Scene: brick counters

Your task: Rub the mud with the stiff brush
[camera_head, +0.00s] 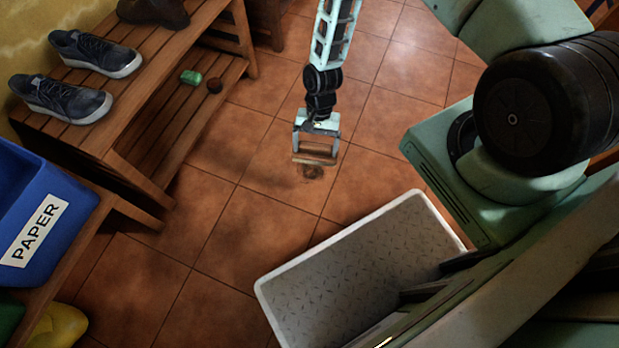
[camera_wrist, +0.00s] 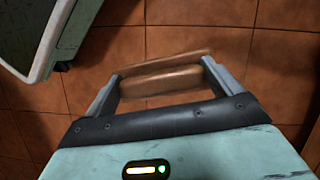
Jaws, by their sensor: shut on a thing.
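The stiff brush (camera_head: 315,161) shows as a light wooden bar across my gripper's fingertips, low over the tiled floor. My gripper (camera_head: 317,153) points down and is shut on it. In the wrist view the brown brush (camera_wrist: 165,83) lies crosswise between the two fingers of my gripper (camera_wrist: 162,72). Its bristles cannot be made out. The mud (camera_head: 312,173) is a small dark patch on the floor just in front of the brush in the head view. I cannot tell whether the brush touches it. The mud cannot be made out in the wrist view.
A white-rimmed tray (camera_head: 345,270) stands on the floor near my body; its edge (camera_wrist: 45,45) shows in the wrist view. A wooden shoe bench (camera_head: 120,125) at the left holds dark shoes (camera_head: 62,98) and a green block (camera_head: 191,77). A blue paper bin (camera_head: 50,190) stands nearer.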

